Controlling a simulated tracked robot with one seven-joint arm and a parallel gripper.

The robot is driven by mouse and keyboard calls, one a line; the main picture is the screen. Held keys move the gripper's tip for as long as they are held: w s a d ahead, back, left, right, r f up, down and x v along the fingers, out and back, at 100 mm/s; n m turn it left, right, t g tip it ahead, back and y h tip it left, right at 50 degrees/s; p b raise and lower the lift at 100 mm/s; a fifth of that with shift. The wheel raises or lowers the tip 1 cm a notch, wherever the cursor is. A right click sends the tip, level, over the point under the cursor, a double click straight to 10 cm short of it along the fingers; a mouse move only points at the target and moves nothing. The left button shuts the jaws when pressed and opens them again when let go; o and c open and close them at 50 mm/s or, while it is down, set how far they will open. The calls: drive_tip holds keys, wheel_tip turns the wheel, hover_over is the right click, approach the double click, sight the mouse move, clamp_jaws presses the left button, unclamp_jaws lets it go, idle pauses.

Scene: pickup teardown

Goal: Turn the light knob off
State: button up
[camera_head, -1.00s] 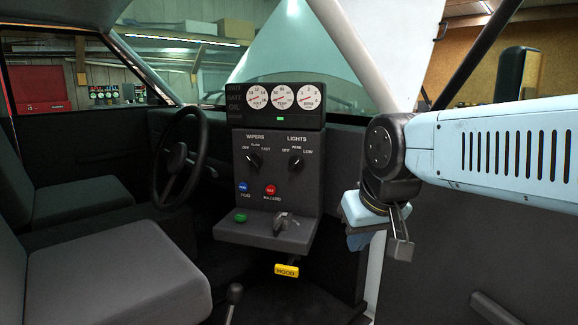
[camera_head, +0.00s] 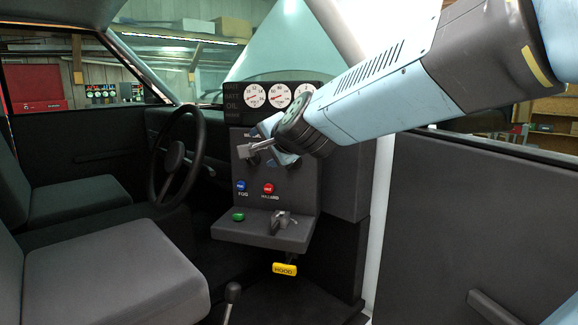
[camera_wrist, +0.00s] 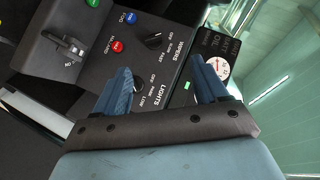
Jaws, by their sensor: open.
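The black light knob (camera_wrist: 137,83) sits on the dark dash panel beside the LIGHTS label. In the wrist view one blue finger partly covers it, and which mark it points to cannot be told. In the head view my arm hides it. My gripper (camera_head: 262,146) is open and empty in front of the upper panel. In the wrist view my gripper (camera_wrist: 160,66) has one finger at the light knob and the other by the gauge side. I cannot tell whether the finger touches the knob.
The black wipers knob (camera_wrist: 153,40) is close by. The blue fog button (camera_head: 241,186) and red hazard button (camera_head: 268,188) lie below. The steering wheel (camera_head: 176,160) stands to the left.

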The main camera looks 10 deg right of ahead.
sight(291, 165)
drive_tip(key=shift+o, duration=0.6)
drive_tip(key=w+m, duration=0.1)
drive_tip(key=w+r+m+t+h, duration=0.1)
drive_tip(key=w+m, duration=0.1)
drive_tip(key=w+a+m+t, duration=0.1)
drive_tip(key=w+m, duration=0.1)
drive_tip(key=shift+r+h, duration=0.3)
drive_tip(key=shift+h, duration=0.1)
drive_tip(key=w+d+f+m+g+h, duration=0.1)
drive_tip(key=w+f+m+g+h, duration=0.2)
drive_tip(key=m+h, duration=0.5)
drive_tip(key=f+m+g+h, duration=0.2)
drive_tip(key=f+m+h, duration=0.3)
drive_tip(key=m, duration=0.6)
drive_tip(key=x, duration=1.3)
drive_tip(key=shift+w+d+f, duration=0.2)
drive_tip(key=shift+w+f, duration=0.1)
drive_tip(key=shift+f, duration=0.1)
drive_tip(key=shift+c, duration=0.4)
drive_tip(key=c, duration=1)
drive_tip(key=shift+o, duration=0.2)
